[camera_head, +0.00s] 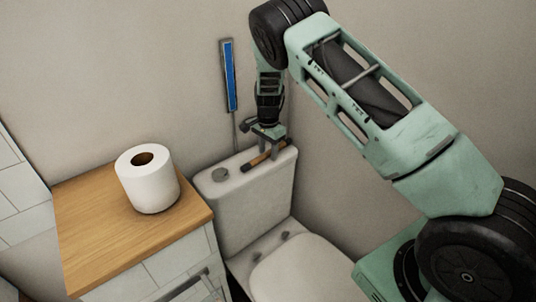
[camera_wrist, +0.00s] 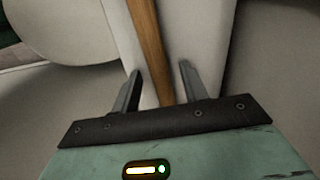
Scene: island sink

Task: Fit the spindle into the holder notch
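The spindle appears to be a brown wooden rod (camera_head: 257,160) lying on top of the toilet tank (camera_head: 243,190). In the wrist view the rod (camera_wrist: 150,45) runs from the top edge down between my fingers, with gaps on both sides. My gripper (camera_head: 272,150) points down over the tank at the right end of the rod. Its two fingers are apart and empty in the wrist view (camera_wrist: 160,70). I cannot make out the holder or its notch in either view.
A white toilet paper roll (camera_head: 148,180) stands on a wooden countertop (camera_head: 95,225) at the left. A round button (camera_head: 219,175) is on the tank's left side. The toilet lid (camera_head: 300,272) is below. A narrow blue panel (camera_head: 230,75) is on the wall behind.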

